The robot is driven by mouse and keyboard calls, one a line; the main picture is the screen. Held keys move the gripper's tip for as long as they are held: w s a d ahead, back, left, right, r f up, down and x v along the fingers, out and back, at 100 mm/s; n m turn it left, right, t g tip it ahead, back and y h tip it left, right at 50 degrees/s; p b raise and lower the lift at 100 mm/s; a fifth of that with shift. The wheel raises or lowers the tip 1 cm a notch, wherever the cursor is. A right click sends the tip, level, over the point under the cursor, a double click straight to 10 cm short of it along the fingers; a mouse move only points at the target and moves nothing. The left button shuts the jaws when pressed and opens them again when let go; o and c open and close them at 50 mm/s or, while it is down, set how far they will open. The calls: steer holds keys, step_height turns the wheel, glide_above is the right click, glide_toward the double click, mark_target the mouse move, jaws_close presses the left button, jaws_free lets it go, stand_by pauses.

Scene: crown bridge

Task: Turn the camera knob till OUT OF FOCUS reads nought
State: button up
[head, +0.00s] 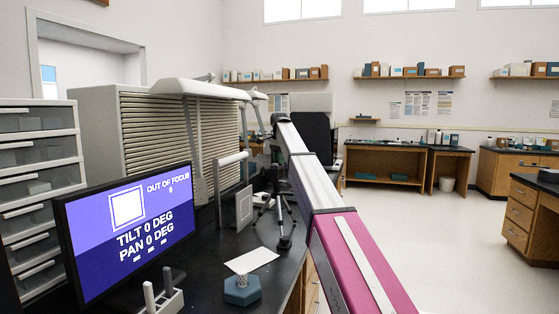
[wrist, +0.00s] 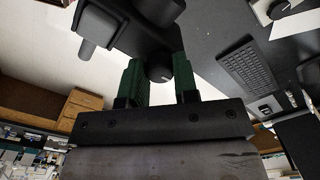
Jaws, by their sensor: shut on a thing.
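A white card (head: 251,260) and a blue hexagonal base (head: 242,290) are on the black bench, near the monitor. A framed pale panel (head: 244,207) stands behind them. A keyboard (wrist: 250,68) lies on a dark surface in the wrist view. Open floor (head: 440,240) is at the right.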

steer(key=shift+m, duration=0.6)
steer(key=o, duration=0.9)
steer(key=shift+o, duration=0.2)
step_height(320, 180, up, 11)
steer(key=shift+f, duration=0.1)
